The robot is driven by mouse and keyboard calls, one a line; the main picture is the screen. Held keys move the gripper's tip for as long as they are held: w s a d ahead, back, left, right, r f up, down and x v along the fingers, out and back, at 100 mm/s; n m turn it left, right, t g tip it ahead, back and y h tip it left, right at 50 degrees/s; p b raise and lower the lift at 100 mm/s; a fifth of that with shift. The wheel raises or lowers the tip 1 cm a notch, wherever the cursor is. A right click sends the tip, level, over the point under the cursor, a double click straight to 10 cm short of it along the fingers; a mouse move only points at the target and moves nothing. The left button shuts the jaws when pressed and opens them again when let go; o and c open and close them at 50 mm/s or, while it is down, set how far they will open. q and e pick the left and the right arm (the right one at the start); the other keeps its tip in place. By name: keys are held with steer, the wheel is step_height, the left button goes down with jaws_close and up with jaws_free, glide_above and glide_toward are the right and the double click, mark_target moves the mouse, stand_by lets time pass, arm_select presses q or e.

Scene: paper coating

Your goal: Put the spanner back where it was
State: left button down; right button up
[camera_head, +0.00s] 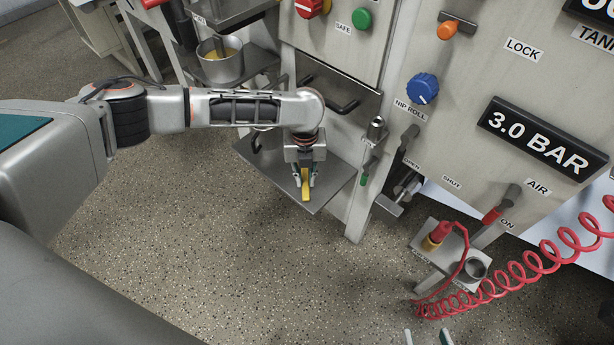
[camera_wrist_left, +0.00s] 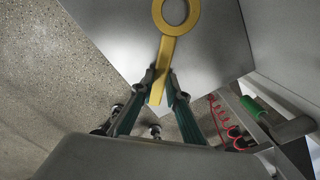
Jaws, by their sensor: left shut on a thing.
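The yellow spanner (camera_head: 306,188) has a ring end and a flat handle. My left gripper (camera_head: 304,178) points down over the grey metal shelf (camera_head: 262,172) and is shut on the spanner's handle. In the left wrist view the handle (camera_wrist_left: 163,66) runs between the fingertips (camera_wrist_left: 161,86), and its ring end lies over the bare shelf plate (camera_wrist_left: 215,55). I cannot tell whether the spanner touches the plate. My right gripper (camera_head: 427,338) shows only its two fingertips at the bottom edge of the head view, apart with nothing between them.
A small stand (camera_head: 424,254) with a red-and-yellow fitting, a dark cup (camera_head: 475,268) and a coiled red hose (camera_head: 520,268) is at the right. Levers and the blue knob (camera_head: 423,88) project from the machine panel. A pot (camera_head: 220,68) stands behind the arm. The floor in front is clear.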

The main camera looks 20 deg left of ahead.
arm_select(q)
steer(key=c, duration=2)
jaws_free()
steer(key=shift+o, duration=0.2)
arm_select(e)
steer(key=shift+w+r, duration=0.15)
steer(key=shift+w, duration=0.05)
arm_select(q)
steer(key=shift+r, duration=0.15)
